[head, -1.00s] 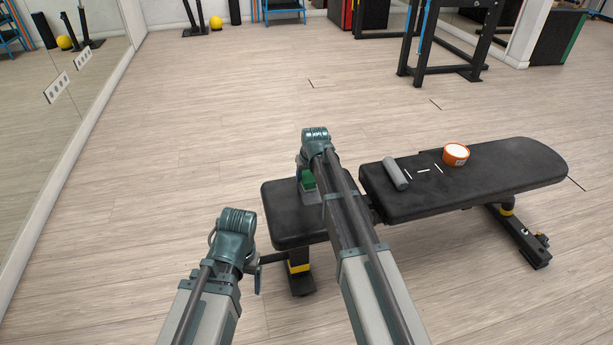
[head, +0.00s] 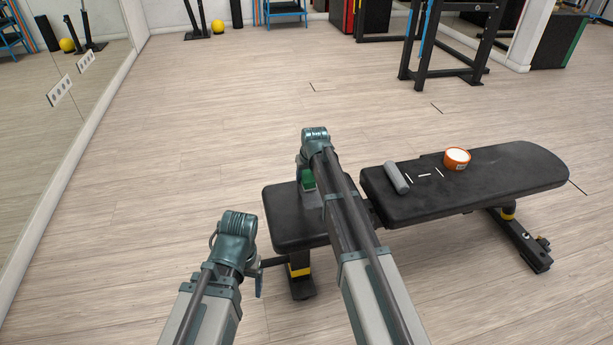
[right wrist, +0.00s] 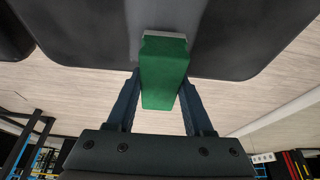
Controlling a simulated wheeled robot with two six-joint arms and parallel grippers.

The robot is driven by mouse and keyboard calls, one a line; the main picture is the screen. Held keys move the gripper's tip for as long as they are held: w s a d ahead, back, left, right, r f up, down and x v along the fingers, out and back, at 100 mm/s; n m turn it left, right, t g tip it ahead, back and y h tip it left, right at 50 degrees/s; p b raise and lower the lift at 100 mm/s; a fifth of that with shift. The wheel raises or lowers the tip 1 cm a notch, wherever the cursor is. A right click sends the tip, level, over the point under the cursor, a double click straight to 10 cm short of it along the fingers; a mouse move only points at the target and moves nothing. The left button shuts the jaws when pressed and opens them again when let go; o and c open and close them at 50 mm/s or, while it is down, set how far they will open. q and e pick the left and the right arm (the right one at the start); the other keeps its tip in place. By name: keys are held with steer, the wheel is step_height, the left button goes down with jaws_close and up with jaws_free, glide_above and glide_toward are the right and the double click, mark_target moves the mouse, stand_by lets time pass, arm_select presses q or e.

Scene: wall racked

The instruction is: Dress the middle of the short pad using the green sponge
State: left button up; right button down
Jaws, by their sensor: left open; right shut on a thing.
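The short pad (head: 285,218) is the small black pad at the left end of the bench. It fills the upper part of the right wrist view (right wrist: 220,40). My right gripper (right wrist: 160,90) is shut on the green sponge (right wrist: 163,75), which has a pale grey layer at its far end against or very near the pad. In the head view the green sponge (head: 308,180) shows beside my right arm, over the short pad; the arm hides part of both. My left gripper (head: 256,280) is open and empty, left of the bench and apart from it.
The long pad (head: 500,180) carries a grey roller (head: 396,177), several small white strips (head: 424,175) and an orange tub (head: 457,158) with a white top. A mirror wall (head: 60,110) stands at the left. A black rack (head: 445,50) stands behind. The floor between is clear.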

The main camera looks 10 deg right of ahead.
mark_target(309, 181)
steer(key=shift+f+b, duration=0.4)
steer(key=shift+f, duration=0.1)
steer(key=shift+r, duration=0.15)
stand_by(0.4)
steer(key=shift+s, duration=0.15)
steer(key=shift+s, duration=0.7)
steer(key=shift+s, duration=0.1)
steer(key=shift+s, duration=0.7)
steer(key=shift+s, duration=0.1)
